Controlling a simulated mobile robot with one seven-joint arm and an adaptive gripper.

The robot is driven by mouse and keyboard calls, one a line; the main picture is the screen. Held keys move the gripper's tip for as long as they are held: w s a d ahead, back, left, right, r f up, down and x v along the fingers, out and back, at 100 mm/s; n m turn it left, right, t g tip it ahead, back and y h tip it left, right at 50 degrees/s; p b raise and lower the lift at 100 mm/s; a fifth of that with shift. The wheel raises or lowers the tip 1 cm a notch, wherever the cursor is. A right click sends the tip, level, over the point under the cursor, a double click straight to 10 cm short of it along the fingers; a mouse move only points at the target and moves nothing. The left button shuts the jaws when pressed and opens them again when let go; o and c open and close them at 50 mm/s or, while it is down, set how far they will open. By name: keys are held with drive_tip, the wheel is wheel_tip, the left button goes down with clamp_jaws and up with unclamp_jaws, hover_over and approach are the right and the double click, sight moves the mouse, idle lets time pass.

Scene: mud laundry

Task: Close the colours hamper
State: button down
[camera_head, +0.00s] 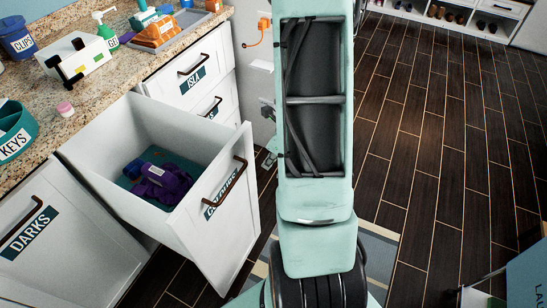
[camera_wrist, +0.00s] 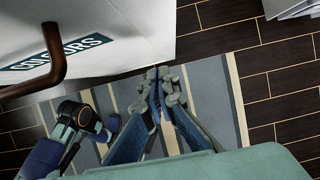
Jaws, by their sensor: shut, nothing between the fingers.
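The colours hamper (camera_head: 190,222) is a white tilt-out bin, tipped open from the counter front in the head view. Its front panel carries a dark curved handle (camera_head: 238,177) and a teal COLOURS label (camera_head: 221,196). Purple and blue cloth (camera_head: 163,182) lies inside. In the wrist view, the panel (camera_wrist: 120,28), its label (camera_wrist: 66,52) and its handle (camera_wrist: 55,55) fill the upper left. My gripper (camera_wrist: 160,84) is shut and empty, its fingertips close to the panel's edge there. I cannot tell whether they touch it.
The darks hamper (camera_head: 60,245) is to the left. Drawers (camera_head: 190,75) and the counter (camera_head: 70,90) with several containers stand behind. A striped rug (camera_wrist: 235,95) lies on the dark floor. Open floor (camera_head: 430,130) extends right; a teal labelled box (camera_head: 528,275) stands at the lower right.

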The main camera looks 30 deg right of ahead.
sight(249, 167)
drive_tip(key=shift+w+a+f+p, duration=0.1)
drive_tip(key=shift+w+a+f, duration=0.25)
drive_tip(key=shift+w, duration=0.35)
drive_tip(key=shift+w+a+f+p, duration=0.1)
drive_tip(key=shift+w+a+f, duration=0.3)
drive_tip(key=shift+w, duration=0.3)
drive_tip(key=shift+w+a+f+p, duration=0.1)
drive_tip(key=shift+w+a+f, duration=0.1)
drive_tip(key=shift+w+a, duration=0.4)
drive_tip(key=shift+w+d, duration=0.1)
drive_tip(key=shift+d, duration=0.05)
drive_tip(key=shift+w, duration=0.1)
